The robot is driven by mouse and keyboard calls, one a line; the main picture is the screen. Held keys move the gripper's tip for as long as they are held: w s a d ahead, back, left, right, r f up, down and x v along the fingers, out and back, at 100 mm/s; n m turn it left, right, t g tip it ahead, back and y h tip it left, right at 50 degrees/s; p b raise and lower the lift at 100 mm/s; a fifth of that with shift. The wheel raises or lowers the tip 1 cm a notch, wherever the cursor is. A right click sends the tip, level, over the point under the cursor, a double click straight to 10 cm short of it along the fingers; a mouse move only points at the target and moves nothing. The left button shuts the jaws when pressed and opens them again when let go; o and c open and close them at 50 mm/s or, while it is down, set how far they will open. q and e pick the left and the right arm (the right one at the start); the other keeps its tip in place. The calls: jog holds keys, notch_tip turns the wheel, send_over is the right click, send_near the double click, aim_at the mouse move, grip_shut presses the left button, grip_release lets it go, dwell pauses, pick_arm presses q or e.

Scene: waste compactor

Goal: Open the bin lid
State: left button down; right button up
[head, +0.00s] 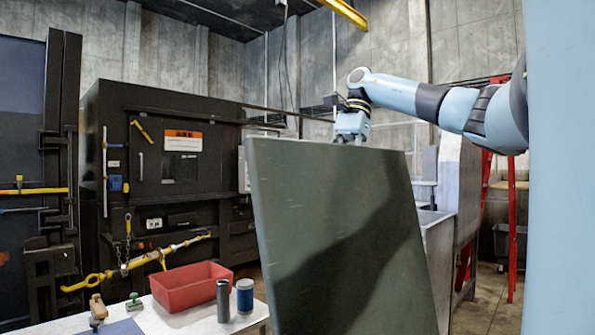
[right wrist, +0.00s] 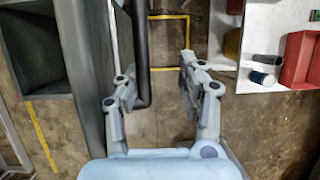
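The bin lid (head: 335,230) is a large dark grey-green panel that stands raised and slightly tilted in the middle of the head view. My right gripper (head: 350,138) is at its top edge, and the fingertips are partly hidden there. In the right wrist view my right gripper (right wrist: 158,70) has its two fingers spread apart. A black bar-like handle (right wrist: 142,50) runs between the fingers, nearer the left one, beside the lid (right wrist: 82,70) seen nearly edge-on. Whether a finger touches the handle I cannot tell. The grey bin (head: 437,250) shows behind the lid's right side. My left gripper is out of view.
A table at the lower left holds a red tray (head: 190,287), a dark cylinder (head: 223,300), a blue can (head: 245,295) and small tools. A black compactor (head: 180,180) stands behind it. The floor (right wrist: 170,120) below the gripper is clear, with yellow lines.

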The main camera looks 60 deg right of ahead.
jog(key=v, duration=1.2)
dwell(0.6)
